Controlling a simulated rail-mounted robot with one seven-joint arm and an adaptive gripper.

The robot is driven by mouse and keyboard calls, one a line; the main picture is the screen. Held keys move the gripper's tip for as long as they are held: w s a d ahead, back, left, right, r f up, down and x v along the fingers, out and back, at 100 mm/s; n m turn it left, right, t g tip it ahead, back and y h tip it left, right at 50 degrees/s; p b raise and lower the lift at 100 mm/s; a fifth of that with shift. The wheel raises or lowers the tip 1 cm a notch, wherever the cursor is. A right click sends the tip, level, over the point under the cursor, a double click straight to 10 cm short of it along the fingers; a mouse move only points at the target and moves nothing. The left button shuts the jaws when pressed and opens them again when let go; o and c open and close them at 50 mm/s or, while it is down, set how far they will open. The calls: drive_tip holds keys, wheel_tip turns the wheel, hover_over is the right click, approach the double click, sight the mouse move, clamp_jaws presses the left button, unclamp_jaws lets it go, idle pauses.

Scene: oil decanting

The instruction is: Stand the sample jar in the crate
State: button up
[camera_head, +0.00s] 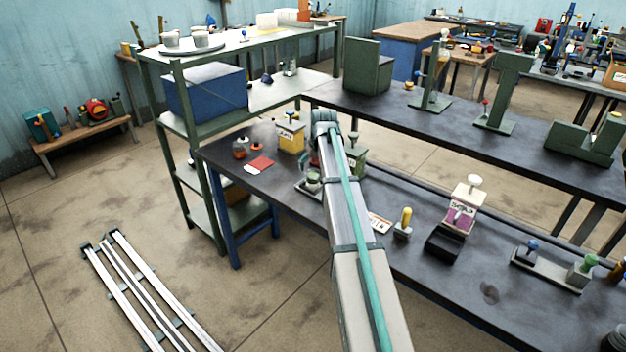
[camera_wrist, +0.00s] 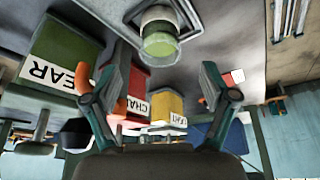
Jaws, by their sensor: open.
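The sample jar seems to be the small clear jar with green in it (camera_wrist: 160,36), at the top middle of the wrist view. It sits on a pale grey stand or tray (camera_wrist: 196,22). In the head view, a small jar (camera_head: 313,178) stands on the dark bench, just left of my arm. My gripper (camera_wrist: 163,68) is open and empty, its two fingers spread either side of the jar's line. The jar appears beyond the fingertips and apart from them. In the head view my arm hides the gripper. The crate may be the black open box (camera_head: 443,244) on the bench, right of my arm.
A yellow labelled can (camera_head: 290,137) and a green can (camera_head: 356,157) stand close to the jar. A red card (camera_head: 262,164) lies to the left. A pink labelled container (camera_head: 461,213) stands behind the black box. A yellow-handled item (camera_head: 404,222) stands between box and arm.

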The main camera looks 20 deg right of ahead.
sight(313, 173)
drive_tip(key=shift+p+x, duration=0.75)
drive_tip(key=shift+x, duration=2.4)
drive_tip(key=c, duration=1.4)
drive_tip(key=shift+c, duration=0.7)
drive_tip(key=shift+r, duration=0.15)
